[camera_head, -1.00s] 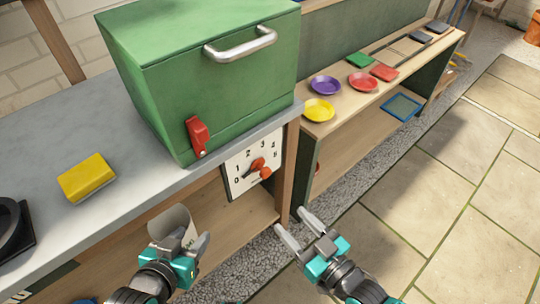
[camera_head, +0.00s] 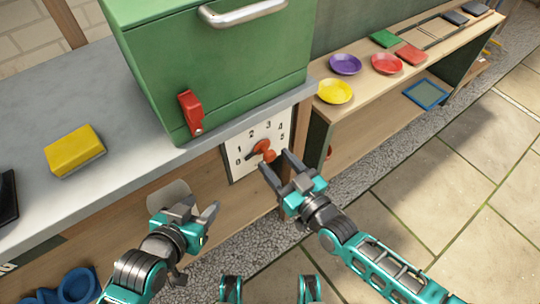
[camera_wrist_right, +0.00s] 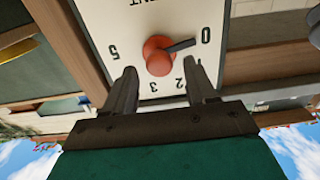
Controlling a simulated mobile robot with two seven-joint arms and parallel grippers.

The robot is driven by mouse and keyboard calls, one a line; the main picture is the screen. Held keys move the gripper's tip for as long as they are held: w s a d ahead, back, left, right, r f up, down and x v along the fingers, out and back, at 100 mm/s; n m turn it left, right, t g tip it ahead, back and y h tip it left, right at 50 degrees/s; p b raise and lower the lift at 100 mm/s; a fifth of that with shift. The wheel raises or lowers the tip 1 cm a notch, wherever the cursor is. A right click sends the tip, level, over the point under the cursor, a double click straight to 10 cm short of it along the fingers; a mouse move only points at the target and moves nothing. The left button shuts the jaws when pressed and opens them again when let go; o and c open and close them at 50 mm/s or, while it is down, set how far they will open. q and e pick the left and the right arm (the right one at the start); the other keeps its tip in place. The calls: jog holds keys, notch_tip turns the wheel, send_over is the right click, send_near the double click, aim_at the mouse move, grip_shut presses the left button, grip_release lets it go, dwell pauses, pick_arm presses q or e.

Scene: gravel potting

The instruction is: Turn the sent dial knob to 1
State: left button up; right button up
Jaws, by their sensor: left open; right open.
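The dial is a white panel (camera_head: 238,171) marked with numbers from 0 to 5, on the counter's front below the green box. Its red knob (camera_head: 266,151) has a dark pointer directed at about 0. The wrist view shows the dial upside down, with the red knob (camera_wrist_right: 157,58) and the pointer aimed toward 0. My right gripper (camera_head: 277,163) is open, its fingertips close in front of the knob. In the wrist view the fingers (camera_wrist_right: 161,74) lie either side of the knob; contact cannot be told. My left gripper (camera_head: 201,212) is open, low and left of the dial.
A green box (camera_head: 215,75) with a red latch (camera_head: 190,112) stands on the grey counter. A yellow sponge (camera_head: 75,151) lies left. A pale curved object (camera_head: 170,192) is behind my left gripper. A low shelf (camera_head: 350,109) with colored plates stands right; paving beyond is open.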

aim_at(272, 158)
jog(key=shift+x, duration=1.75)
jog(key=c, duration=0.7)
